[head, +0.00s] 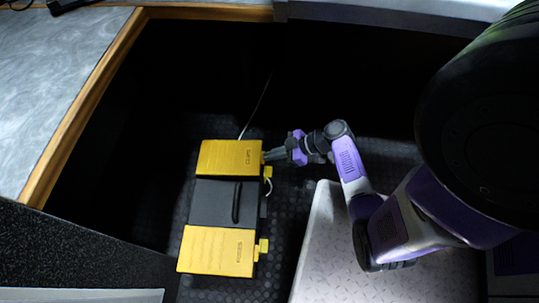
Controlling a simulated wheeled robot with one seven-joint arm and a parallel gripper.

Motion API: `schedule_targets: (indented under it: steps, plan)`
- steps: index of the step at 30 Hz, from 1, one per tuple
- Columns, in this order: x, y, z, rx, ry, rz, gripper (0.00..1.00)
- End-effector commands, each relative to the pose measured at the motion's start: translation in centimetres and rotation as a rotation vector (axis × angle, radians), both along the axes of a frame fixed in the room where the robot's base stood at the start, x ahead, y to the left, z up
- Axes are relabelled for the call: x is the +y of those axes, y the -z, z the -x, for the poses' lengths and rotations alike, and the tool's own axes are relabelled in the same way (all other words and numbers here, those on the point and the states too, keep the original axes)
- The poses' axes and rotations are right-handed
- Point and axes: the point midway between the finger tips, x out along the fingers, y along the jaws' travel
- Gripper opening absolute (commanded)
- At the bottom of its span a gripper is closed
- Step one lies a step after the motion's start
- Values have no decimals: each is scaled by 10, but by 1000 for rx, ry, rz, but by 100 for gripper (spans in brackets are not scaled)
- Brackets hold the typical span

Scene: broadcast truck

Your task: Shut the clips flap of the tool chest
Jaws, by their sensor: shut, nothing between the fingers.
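The tool chest (221,203) stands on the dark studded floor, with a dark grey middle section and a black handle. A yellow flap at its far end (229,157) carries lettering that looks like "CLIPS"; it looks flat and level, but I cannot tell from above if it is fully shut. A second yellow flap (217,250), lettered "FUSES", lies at the near end. My gripper (268,157) is shut and empty at the right edge of the clips flap. I cannot tell whether its fingertips touch the flap.
A pale speckled surface (345,255) lies right of the chest, below my arm. A grey worktop with a wooden edge (84,104) runs along the left. A thin pale cable (256,108) lies behind the chest. Dark floor is open left of the chest.

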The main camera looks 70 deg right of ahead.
Motion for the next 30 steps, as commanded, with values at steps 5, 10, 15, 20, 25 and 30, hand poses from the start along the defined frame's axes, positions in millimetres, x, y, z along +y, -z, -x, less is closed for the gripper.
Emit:
schedule_targets:
  steps: [5,10,15,20,25,30]
  plan:
    - [-1,20,1,1,1,1,0]
    - [-1,26,2,1,2,1,0]
    - [-1,28,2,2,2,1,0]
    - [-1,28,2,3,2,1,0]
    - [-1,29,2,4,1,1,0]
    - [0,29,2,5,1,1,0]
